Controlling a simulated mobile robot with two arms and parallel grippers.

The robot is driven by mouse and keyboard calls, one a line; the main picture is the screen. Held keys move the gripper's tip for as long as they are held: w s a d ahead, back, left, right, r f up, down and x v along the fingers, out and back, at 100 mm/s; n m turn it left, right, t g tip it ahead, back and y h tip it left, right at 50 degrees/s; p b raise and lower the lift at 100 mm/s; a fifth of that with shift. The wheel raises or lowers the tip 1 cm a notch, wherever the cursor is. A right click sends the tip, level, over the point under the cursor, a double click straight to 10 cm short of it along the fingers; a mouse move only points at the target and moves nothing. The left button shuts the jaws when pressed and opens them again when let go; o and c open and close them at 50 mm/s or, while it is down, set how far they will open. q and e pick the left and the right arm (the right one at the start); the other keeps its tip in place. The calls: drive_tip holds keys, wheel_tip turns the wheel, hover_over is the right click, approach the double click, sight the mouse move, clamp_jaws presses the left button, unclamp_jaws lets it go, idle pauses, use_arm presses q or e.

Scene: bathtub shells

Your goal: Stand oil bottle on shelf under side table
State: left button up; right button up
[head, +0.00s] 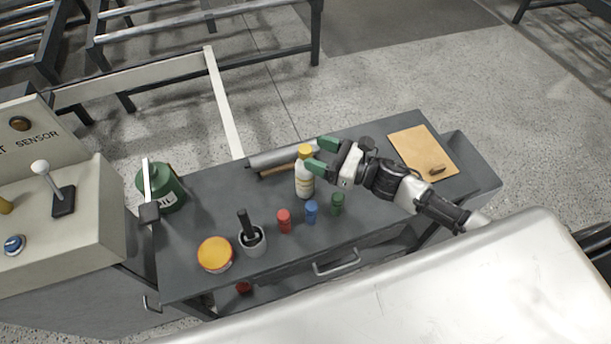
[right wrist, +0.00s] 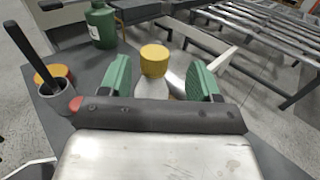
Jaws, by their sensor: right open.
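A white bottle with a yellow cap (head: 305,180) stands upright on the dark grey side table (head: 225,188). A green can marked OIL (head: 168,192) stands at the table's left end. My right gripper (head: 321,156) is open, with its green-padded fingers at the white bottle's upper part. In the right wrist view the yellow cap (right wrist: 154,60) shows between the two fingers (right wrist: 160,80), with gaps on both sides. The lower shelf (head: 225,298) shows only partly below the table's front edge. My left gripper is out of view.
A mortar with pestle (head: 252,241) and an orange-lidded tin (head: 215,254) are to the left. A clipboard (head: 420,150) lies right. A red object (head: 243,287) is below the tabletop.

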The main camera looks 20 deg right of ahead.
drive_tip(key=x, duration=0.1)
drive_tip(key=p+x, duration=0.1)
drive_tip(key=x, duration=0.1)
drive_tip(key=p+x, duration=0.1)
drive_tip(key=shift+s+a+r, duration=0.1)
drive_tip(key=shift+a+r, duration=0.15)
drive_tip(key=shift+a, duration=0.1)
drive_tip(key=shift+w+a+f, duration=0.15)
drive_tip(key=shift+w+a, duration=0.2)
drive_tip(key=shift+a, duration=0.05)
drive_tip(key=shift+d, duration=0.1)
drive_tip(key=shift+c, duration=1)
clamp_jaws()
